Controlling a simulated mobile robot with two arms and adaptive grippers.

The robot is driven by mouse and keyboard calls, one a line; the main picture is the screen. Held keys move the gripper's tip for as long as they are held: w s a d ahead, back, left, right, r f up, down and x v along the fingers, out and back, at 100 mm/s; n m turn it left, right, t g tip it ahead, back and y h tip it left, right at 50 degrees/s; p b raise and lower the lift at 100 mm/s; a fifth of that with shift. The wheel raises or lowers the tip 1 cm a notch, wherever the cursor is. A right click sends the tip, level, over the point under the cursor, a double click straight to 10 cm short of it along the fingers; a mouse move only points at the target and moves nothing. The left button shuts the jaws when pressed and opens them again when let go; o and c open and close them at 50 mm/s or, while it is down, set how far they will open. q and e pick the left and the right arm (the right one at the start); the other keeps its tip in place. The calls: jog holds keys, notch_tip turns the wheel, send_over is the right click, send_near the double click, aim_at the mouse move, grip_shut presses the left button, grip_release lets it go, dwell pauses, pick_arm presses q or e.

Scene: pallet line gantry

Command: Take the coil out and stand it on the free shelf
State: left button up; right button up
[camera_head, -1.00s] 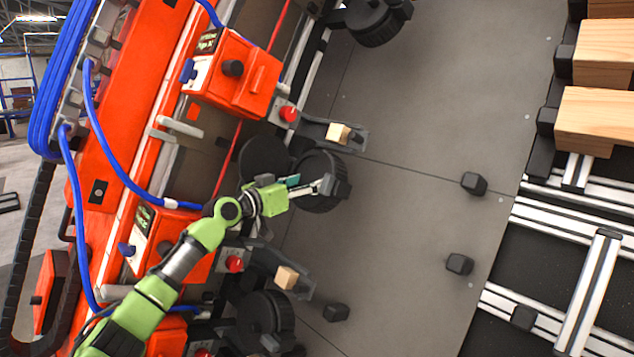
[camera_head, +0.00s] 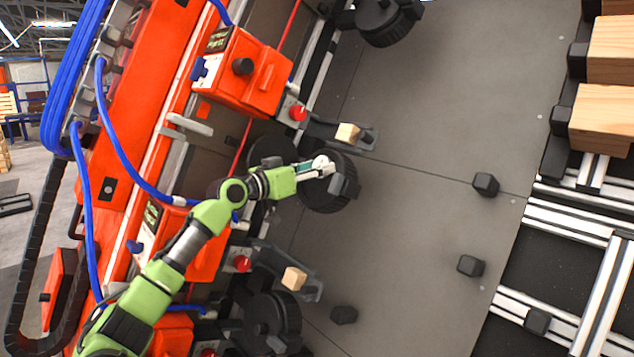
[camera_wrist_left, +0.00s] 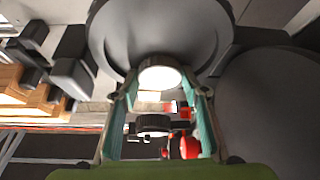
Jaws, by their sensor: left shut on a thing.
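The coil (camera_head: 326,199) looks like a thick black disc with a pale round hub, beside the orange machine in the head view. My left gripper (camera_head: 322,167) reaches it from the left and is shut on the coil's hub. In the left wrist view, the teal-padded fingers (camera_wrist_left: 160,92) sit on either side of the bright hub, and the coil's dark face (camera_wrist_left: 150,32) fills the top. Whether the coil is clear of its seat cannot be told. My right gripper is out of view. I cannot tell which place is the free shelf.
Another dark disc (camera_head: 270,151) stands close behind the coil. More black reels are above (camera_head: 382,22) and below (camera_head: 270,318). An orange box (camera_head: 238,70) and a bracket with a wooden block (camera_head: 347,133) are close by. The grey panel to the right is mostly clear, with small black knobs (camera_head: 485,184).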

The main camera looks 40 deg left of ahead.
pick_arm(q)
jog(key=s+b, duration=0.8)
jog(key=s, duration=0.9)
jog(key=shift+s+a+f, duration=0.15)
jog(key=shift+s+a, duration=0.05)
jog(key=shift+s, duration=0.2)
